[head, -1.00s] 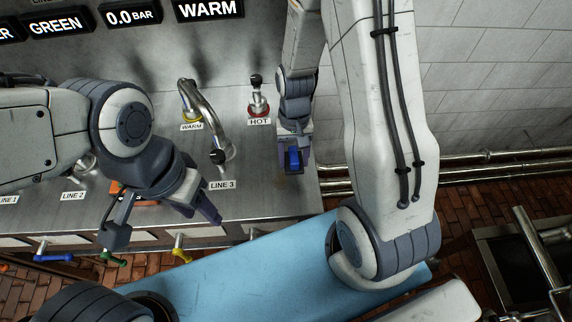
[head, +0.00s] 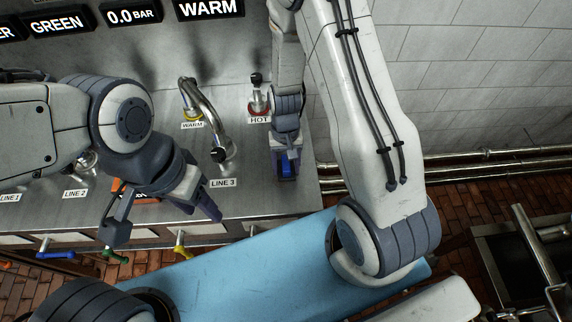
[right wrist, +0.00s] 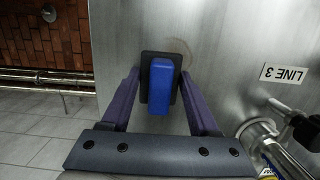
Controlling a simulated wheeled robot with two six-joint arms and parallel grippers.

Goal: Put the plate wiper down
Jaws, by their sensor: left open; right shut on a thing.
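The plate wiper (head: 286,170) has a blue handle. My right gripper (head: 285,163) is shut on it, over the right end of the steel counter. In the right wrist view the blue handle (right wrist: 161,85), with its dark backing, sits between the fingers, close to the steel surface. I cannot tell whether it touches the steel. My left gripper (head: 164,222) is open and empty at the counter's front edge, in front of the line labels.
A bent spout (head: 207,118) at LINE 3 and the red-based HOT valve (head: 258,95) stand just left of the wiper. Coloured handles (head: 181,248) stick out along the front. Bare steel (head: 262,203) lies in front of the wiper. Wall pipes (head: 480,158) run to the right.

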